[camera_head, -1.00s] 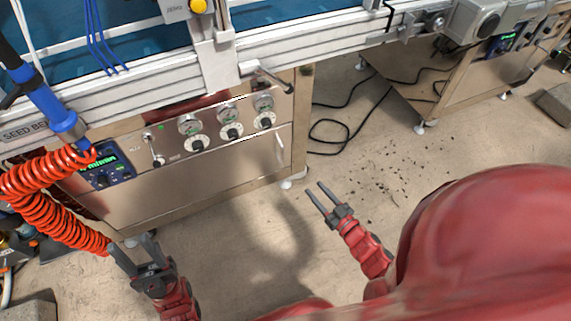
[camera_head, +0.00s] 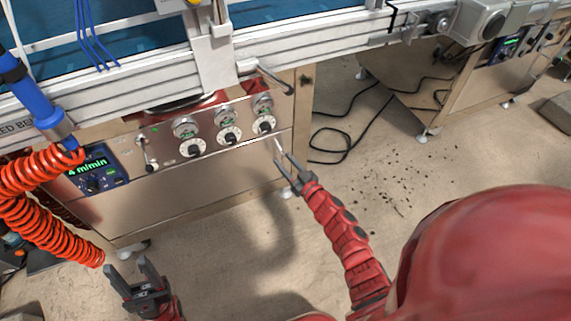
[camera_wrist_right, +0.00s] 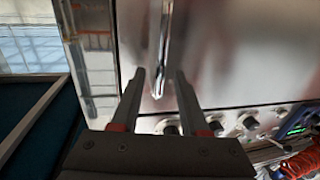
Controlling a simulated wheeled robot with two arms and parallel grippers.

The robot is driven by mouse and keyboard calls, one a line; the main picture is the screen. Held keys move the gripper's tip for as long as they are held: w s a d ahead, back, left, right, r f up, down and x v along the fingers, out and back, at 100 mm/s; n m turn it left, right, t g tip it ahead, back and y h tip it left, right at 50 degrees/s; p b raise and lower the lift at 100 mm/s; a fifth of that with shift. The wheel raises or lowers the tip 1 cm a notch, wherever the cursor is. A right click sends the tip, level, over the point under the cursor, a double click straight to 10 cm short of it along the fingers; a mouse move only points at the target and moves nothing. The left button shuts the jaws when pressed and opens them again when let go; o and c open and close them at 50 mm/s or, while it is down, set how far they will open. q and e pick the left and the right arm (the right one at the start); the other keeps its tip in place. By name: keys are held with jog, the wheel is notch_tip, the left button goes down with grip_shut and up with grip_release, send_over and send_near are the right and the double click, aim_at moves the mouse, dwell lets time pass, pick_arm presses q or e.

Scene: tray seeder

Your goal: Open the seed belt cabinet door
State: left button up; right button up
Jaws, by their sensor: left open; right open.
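The seed belt cabinet door (camera_head: 190,188) is a shiny steel panel below the control knobs, and it looks shut. Its handle (camera_wrist_right: 166,45) is a slim metal bar near the door's edge in the right wrist view. My right gripper (camera_head: 283,156) is open at the door's right side and its fingers hide part of the handle in the head view. In the right wrist view the fingers (camera_wrist_right: 160,82) straddle the line of the handle's end; I cannot tell whether they touch it. My left gripper (camera_head: 130,268) is open and empty, low at the left, in front of the cabinet.
A control panel with several knobs (camera_head: 229,135) and a green display (camera_head: 90,170) sits above the door. A coiled orange hose (camera_head: 50,225) hangs at the left. A lever (camera_head: 272,78) juts out above the panel. Black cables (camera_head: 345,140) lie on the floor at the right.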

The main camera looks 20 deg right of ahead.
grip_shut()
dwell(1.5)
